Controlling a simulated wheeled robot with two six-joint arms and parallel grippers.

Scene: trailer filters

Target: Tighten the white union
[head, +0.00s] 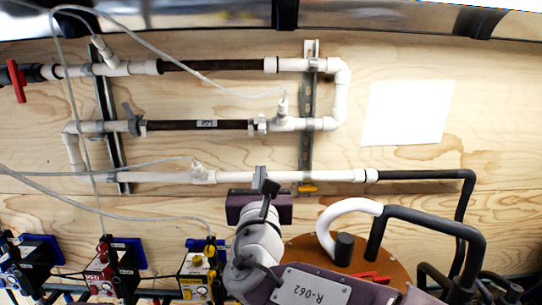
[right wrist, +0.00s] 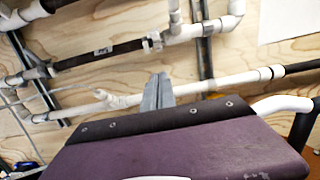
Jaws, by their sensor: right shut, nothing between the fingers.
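The white union (head: 258,125) is a small lugged fitting on the middle pipe run, at the right end of a dark filter tube (head: 200,125). It also shows in the right wrist view (right wrist: 152,42). My right gripper (head: 263,178) is shut and empty, its fingertips overlapping the lowest white pipe (head: 290,177) in the picture, below the union. In the right wrist view its grey fingers (right wrist: 158,92) point up, short of the union and apart from it. Whether they touch the lowest pipe I cannot tell. My left gripper is not in view.
A grey fitting (head: 134,120) sits at the tube's left end. Metal rails (head: 307,105) hold the pipes on the plywood wall. Thin clear hoses (head: 190,62) hang across the left. A white sheet (head: 407,112) is at right. Boxed devices (head: 200,270) stand lower left.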

